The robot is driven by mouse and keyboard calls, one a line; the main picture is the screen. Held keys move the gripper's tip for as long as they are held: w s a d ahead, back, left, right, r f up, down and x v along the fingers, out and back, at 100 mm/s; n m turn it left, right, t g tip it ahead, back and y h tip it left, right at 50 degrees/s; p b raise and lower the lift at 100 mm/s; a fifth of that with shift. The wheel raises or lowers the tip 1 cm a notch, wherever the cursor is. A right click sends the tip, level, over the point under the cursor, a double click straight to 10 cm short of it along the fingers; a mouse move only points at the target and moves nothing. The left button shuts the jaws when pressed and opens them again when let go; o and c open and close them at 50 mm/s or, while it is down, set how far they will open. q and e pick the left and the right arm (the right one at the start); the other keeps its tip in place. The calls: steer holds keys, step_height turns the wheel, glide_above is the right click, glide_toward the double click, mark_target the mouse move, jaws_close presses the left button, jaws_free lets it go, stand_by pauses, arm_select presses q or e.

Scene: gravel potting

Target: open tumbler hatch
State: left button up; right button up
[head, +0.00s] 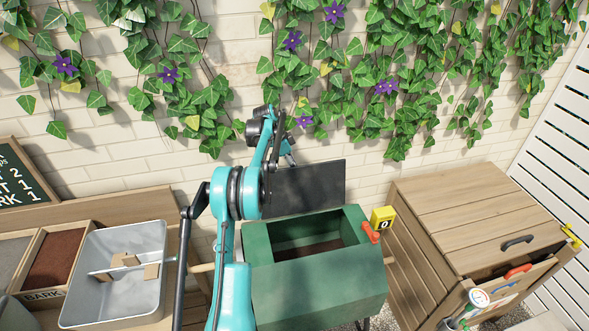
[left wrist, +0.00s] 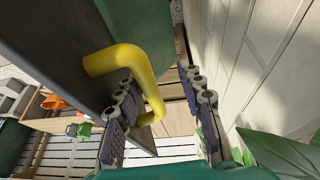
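The green tumbler (head: 316,282) stands in the middle of the head view with its top opening uncovered, dark brown inside. Its dark hatch panel (head: 318,185) stands raised at the back of the opening. My left arm reaches up in front of the panel's left part. My left gripper (head: 288,150) is behind the panel's upper left edge, partly hidden. In the left wrist view, the yellow hatch handle (left wrist: 128,58) bends down between the gripper's spread fingers (left wrist: 165,115), nearer the left finger. Contact there is unclear. My right gripper is not in view.
A yellow counter (head: 382,217) and an orange-red latch (head: 370,233) sit at the tumbler's right corner. A wooden bin (head: 460,215) stands at right, a grey metal tub (head: 150,240) and bark box (head: 47,290) at left. The ivy-covered brick wall (head: 120,170) is close behind.

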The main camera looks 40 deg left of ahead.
arm_select(q)
steer(key=v, duration=1.2)
steer(key=shift+d, duration=0.15)
